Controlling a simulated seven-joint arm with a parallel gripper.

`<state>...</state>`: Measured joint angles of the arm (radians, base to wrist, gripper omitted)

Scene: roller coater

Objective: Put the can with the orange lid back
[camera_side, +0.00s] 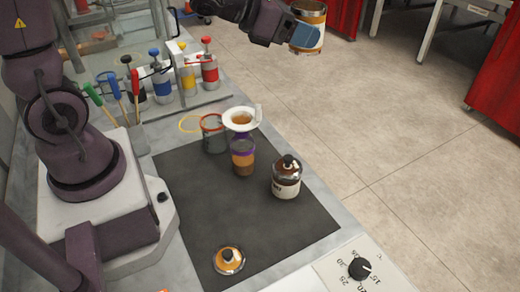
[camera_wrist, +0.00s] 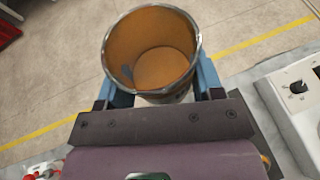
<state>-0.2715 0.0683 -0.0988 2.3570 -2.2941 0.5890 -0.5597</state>
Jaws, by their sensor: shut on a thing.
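My gripper (camera_side: 300,36) is shut on an open can (camera_side: 309,14), held high beyond the far right edge of the bench. In the wrist view the can (camera_wrist: 150,45) sits between both blue fingers, its mouth facing the camera. Its inside is orange-brown and it has no lid on.
A cup with orange contents (camera_side: 243,160) stands near a white funnel (camera_side: 242,119) and a clear container (camera_side: 213,136). A dial panel (camera_side: 345,270) is at the near right. The mat's middle is clear.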

